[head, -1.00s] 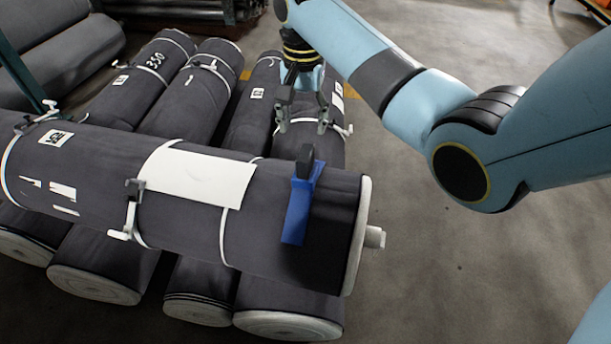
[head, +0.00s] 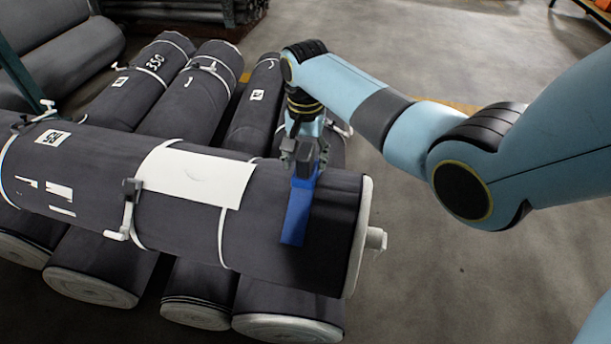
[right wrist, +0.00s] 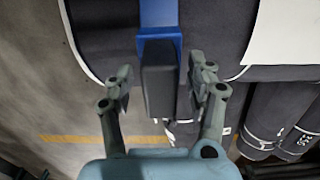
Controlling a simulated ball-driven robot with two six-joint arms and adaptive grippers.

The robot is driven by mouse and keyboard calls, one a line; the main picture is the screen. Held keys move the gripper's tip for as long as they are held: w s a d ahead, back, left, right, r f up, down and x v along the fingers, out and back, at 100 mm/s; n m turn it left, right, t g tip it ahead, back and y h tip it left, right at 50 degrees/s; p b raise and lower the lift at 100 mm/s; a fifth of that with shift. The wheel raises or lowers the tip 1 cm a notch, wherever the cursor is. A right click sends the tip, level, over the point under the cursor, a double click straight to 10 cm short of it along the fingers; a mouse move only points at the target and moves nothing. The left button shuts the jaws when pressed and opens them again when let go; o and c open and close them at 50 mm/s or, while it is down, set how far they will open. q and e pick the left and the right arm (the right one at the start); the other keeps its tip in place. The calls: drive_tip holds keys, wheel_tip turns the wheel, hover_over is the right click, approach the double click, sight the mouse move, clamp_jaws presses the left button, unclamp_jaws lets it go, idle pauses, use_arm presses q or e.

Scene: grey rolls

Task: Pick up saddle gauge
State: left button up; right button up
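The saddle gauge is a blue curved strip (head: 297,213) with a dark upright grip block. It sits over the top roll (head: 330,232) near its right end. In the right wrist view the blue part (right wrist: 160,30) is at the top and the dark block (right wrist: 159,82) stands between my fingers. My right gripper (head: 302,160) is at the block. In the right wrist view its two fingers (right wrist: 158,85) are spread either side of the block, with a gap on each side. The gripper hides most of the block in the head view. My left gripper is not in view.
The top roll lies across several grey rolls (head: 205,85) tied with white straps. A white sheet (head: 195,175) and a clamp (head: 128,208) are on the top roll, left of the gauge. Bare concrete floor (head: 450,270) lies to the right.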

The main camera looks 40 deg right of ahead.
clamp_jaws()
drive_tip(key=shift+r, duration=0.1)
idle(0.4)
